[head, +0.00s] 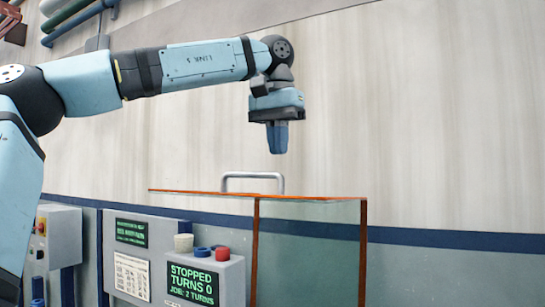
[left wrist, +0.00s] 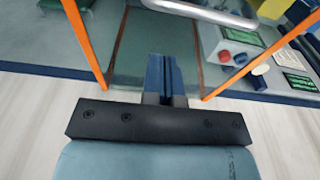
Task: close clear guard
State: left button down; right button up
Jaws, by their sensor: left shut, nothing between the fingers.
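The clear guard (head: 310,235) is a box of see-through panels with orange-brown edges at the lower middle right of the head view. A grey bar handle (head: 252,176) stands on its top edge. The handle also shows at the top of the left wrist view (left wrist: 203,12), with the guard's orange edges (left wrist: 86,45) below it. My left gripper (head: 278,150) points down above the handle, slightly to its right, and is apart from it. Its fingers are shut and empty, also in the left wrist view (left wrist: 163,75). My right gripper is not in view.
A control box with a screen (head: 192,283) reading "STOPPED TURNS 0" stands left of the guard, with a red button (head: 222,253), a blue one (head: 203,249) and a pale knob (head: 183,242). Another panel (head: 62,237) is at far left.

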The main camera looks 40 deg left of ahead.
pick_arm(q)
jog(key=s+f, duration=0.2)
jog(key=s, duration=0.1)
jog(key=shift+d+f, duration=0.2)
jog(key=shift+d, duration=0.2)
jog(key=shift+w+f, duration=0.2)
